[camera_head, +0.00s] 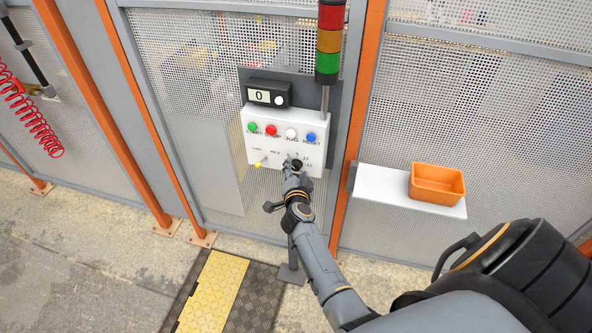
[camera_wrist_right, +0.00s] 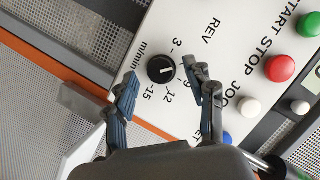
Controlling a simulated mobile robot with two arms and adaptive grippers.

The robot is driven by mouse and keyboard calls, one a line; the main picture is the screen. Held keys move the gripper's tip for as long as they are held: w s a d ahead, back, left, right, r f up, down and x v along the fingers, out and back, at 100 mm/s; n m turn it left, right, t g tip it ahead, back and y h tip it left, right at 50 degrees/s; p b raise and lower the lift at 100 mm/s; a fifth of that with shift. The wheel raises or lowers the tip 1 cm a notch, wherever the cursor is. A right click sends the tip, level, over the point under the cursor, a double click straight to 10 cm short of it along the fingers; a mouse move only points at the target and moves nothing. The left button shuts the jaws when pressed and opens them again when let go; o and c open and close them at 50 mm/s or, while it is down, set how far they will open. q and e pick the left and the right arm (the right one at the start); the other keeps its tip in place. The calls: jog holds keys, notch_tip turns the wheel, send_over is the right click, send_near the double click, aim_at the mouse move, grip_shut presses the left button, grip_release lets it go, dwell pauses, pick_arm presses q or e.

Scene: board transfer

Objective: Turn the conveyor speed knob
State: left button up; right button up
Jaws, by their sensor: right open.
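The black speed knob (camera_wrist_right: 161,69) sits on the white control panel (camera_wrist_right: 205,52), with a scale reading 3, 9, 12, 15 and m/min around it. A white line on the knob points to the right in the right wrist view. My right gripper (camera_wrist_right: 166,80) is open, with one finger on each side of the knob and a gap showing on both sides. In the head view the right gripper (camera_head: 292,168) is at the lower part of the panel (camera_head: 262,140) and partly covers the knob area. My left gripper is not in view.
Green, red, white and blue buttons (camera_head: 271,130) line the panel above the knob, with a yellow-tipped lever (camera_head: 259,163) to the left. A display (camera_head: 262,96) reads 0. A signal tower (camera_head: 329,42) stands above right. An orange bin (camera_head: 437,184) rests on a white shelf (camera_head: 385,185).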

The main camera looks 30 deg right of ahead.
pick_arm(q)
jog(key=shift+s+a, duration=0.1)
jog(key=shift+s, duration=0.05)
pick_arm(e)
jog(key=shift+w+d, duration=0.1)
jog(key=shift+w, duration=0.1)
grip_shut()
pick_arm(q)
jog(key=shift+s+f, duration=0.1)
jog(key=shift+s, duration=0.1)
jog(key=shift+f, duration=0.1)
pick_arm(e)
jog(key=shift+f, duration=0.1)
